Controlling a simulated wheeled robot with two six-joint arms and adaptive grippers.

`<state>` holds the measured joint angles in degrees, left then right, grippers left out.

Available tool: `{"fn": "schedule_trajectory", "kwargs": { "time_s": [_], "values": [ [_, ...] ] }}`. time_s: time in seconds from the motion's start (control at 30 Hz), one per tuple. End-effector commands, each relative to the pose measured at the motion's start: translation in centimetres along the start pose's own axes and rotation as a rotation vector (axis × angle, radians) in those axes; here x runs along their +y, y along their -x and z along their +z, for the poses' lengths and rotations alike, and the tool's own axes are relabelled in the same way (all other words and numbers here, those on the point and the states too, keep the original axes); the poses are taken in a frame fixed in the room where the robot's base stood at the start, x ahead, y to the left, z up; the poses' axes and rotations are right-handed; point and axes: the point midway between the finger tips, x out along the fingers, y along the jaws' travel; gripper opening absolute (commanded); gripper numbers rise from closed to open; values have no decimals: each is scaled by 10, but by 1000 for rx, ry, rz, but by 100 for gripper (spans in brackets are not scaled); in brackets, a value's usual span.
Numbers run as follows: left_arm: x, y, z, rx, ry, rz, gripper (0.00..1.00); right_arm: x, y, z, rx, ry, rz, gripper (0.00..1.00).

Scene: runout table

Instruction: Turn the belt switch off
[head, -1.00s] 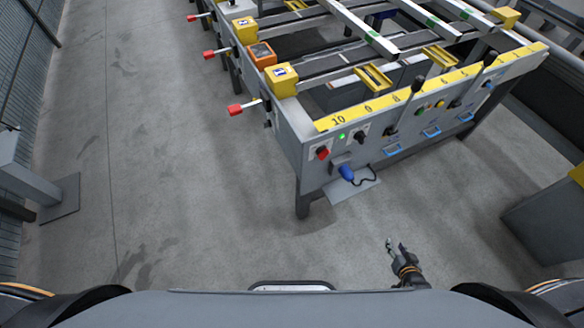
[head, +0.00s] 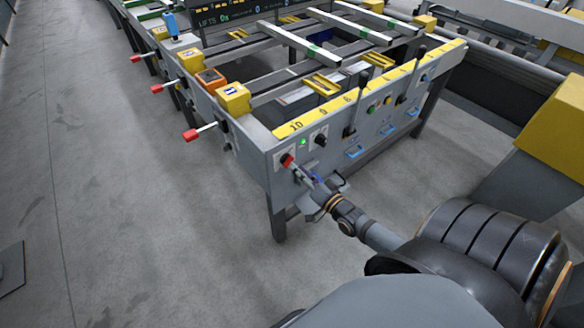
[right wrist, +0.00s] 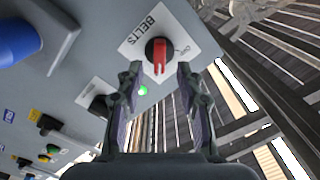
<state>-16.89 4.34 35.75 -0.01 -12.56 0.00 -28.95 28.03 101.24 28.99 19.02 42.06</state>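The belt switch (right wrist: 158,56) is a red rotary handle on a white plate marked BELTS, on the grey end panel of the runout table. In the right wrist view its handle points down the picture; the smaller lettering beside it is too small to read. My right gripper (right wrist: 159,74) is open, with one finger on each side of the handle's lower end and gaps visible. In the head view the switch (head: 287,160) is at the panel's left end, and my right gripper (head: 298,171) reaches close to it. My left gripper is not in view.
A green light (head: 303,142) glows beside the switch, and a black knob (head: 320,140) sits to its right. A blue item (right wrist: 18,42) on a grey bracket is close by. Red-tipped levers (head: 191,134) stick out from the table's left side.

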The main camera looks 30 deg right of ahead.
Motion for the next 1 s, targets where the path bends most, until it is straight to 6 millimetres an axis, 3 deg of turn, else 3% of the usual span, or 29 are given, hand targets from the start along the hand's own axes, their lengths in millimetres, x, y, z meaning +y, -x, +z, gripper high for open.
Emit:
{"fn": "schedule_trajectory", "kwargs": {
  "time_s": [0.2, 0.53, 0.8, 1.0],
  "values": [
    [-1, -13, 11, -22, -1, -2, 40, 1, -31, 1, 1, 1, -1, 37],
    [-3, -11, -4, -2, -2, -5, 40, 0, -36, 0, -1, 2, 1, 37],
    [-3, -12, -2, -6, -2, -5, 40, 0, -36, 0, -1, 2, 1, 1],
    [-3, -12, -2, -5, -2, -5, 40, 0, -36, 0, -1, 2, 1, 0]
  ]
}}
